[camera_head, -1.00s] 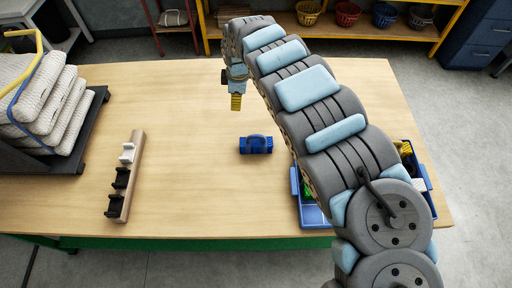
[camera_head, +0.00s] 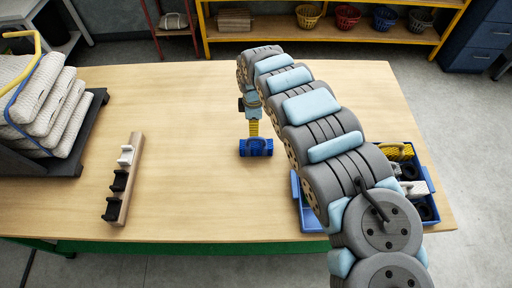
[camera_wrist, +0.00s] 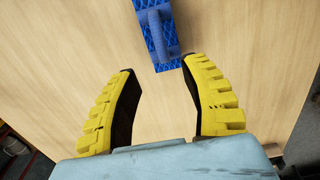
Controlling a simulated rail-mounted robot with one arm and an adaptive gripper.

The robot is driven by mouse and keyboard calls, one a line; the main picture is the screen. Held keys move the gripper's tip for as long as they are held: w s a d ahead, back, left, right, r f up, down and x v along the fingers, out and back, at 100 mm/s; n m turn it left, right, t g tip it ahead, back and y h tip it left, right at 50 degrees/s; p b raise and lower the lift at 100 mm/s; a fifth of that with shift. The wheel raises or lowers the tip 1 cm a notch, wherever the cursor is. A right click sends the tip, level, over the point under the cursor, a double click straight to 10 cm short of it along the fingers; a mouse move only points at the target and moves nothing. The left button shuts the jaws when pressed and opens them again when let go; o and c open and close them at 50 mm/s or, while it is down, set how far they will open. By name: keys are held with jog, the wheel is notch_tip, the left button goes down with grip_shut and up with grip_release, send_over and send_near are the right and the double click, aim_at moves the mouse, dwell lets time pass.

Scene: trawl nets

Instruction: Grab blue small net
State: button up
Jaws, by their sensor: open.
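The small blue net (camera_head: 256,148) lies on the wooden table near its middle, a compact blue bundle with a raised handle-like loop. In the wrist view the blue net (camera_wrist: 158,35) is at the top of the picture, with its loop running along it. My gripper (camera_head: 253,132) hangs over the net in the head view, its yellow fingers partly in front of it. In the wrist view my gripper (camera_wrist: 160,73) is open and empty, its two yellow fingers apart. The net lies just beyond the fingertips, not between them.
A wooden rack (camera_head: 124,180) with one white and two black holders lies to the left. White stacked sacks (camera_head: 50,100) stand on a dark platform at far left. A blue tray (camera_head: 311,214) with several items is at the right, partly behind my arm. Table around the net is clear.

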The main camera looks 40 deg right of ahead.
aim_at(256, 138)
notch_tip(256, 138, down, 3)
jog(key=shift+r, duration=0.2)
jog(key=shift+s+d+f, duration=0.1)
jog(key=shift+s+f, duration=0.1)
jog(key=shift+f, duration=0.8)
jog(key=shift+s+d+f, duration=0.1)
jog(key=shift+s+f, duration=0.1)
jog(key=shift+f, duration=0.75)
jog(key=shift+f+b, duration=0.35)
jog(key=shift+f, duration=0.5)
grip_shut()
